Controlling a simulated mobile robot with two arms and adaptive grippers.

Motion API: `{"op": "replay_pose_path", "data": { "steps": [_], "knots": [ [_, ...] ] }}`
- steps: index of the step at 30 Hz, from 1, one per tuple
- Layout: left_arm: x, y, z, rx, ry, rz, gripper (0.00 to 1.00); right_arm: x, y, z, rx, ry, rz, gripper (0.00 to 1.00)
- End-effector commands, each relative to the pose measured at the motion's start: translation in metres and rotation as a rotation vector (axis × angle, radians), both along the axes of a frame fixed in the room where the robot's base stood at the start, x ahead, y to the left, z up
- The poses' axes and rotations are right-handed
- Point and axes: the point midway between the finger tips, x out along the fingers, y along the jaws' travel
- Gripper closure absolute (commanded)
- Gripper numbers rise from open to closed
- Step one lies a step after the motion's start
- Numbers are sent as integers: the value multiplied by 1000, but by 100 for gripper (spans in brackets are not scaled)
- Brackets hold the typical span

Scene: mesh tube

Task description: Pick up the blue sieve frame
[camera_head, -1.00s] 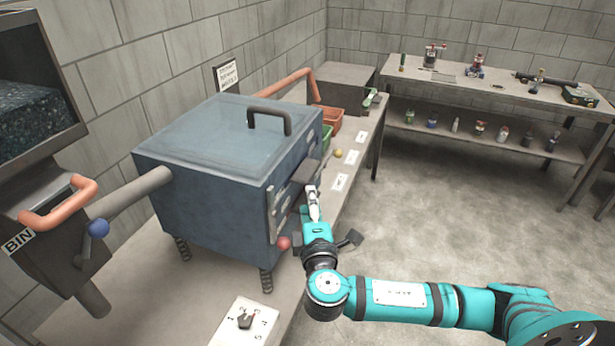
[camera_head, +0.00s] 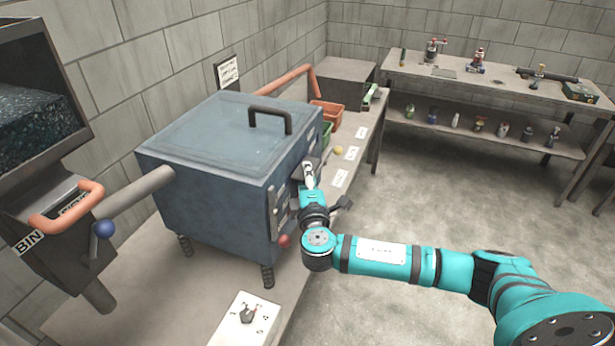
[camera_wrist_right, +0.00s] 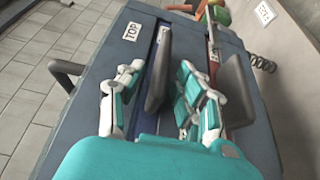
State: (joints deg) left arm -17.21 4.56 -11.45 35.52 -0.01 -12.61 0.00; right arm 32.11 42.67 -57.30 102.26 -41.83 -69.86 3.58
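The large blue-grey box machine (camera_head: 205,210) stands on the bench in the head view. My right gripper (camera_head: 308,168) is at its right face. In the right wrist view my right gripper (camera_wrist_right: 160,85) is open, with a dark handle (camera_wrist_right: 157,75) between its fingers, which do not visibly close on it. A thin blue strip (camera_wrist_right: 150,124) shows beside that handle near the TOP label (camera_wrist_right: 131,31); it appears to be the edge of the blue sieve frame. The rest of the frame is hidden in the machine. My left gripper is not in view.
A second dark handle (camera_wrist_right: 238,90) lies right of my fingers in the wrist view. A red ball knob (camera_head: 284,240) is below my gripper. An orange bin (camera_head: 327,113) and a yellow ball (camera_head: 338,150) lie farther along the bench. The floor at right is clear.

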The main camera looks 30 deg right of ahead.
Motion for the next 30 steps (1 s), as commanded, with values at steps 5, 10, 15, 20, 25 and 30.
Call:
{"op": "replay_pose_path", "data": {
  "steps": [5, 10, 15, 20, 25, 30],
  "knots": [
    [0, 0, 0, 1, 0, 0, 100, 0, 0, 0, 0, 0, 0, 91],
    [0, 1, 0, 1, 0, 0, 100, 0, 0, 0, 0, 1, 0, 100],
    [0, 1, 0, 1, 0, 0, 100, 0, 0, 0, -1, 1, 0, 100],
    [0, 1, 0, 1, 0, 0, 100, 0, 0, -1, -1, 1, 0, 74],
    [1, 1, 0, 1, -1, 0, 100, 0, 0, 0, -1, 1, -1, 59],
    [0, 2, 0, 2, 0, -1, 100, 0, 0, 0, -1, 0, 0, 59]
  ]
}}
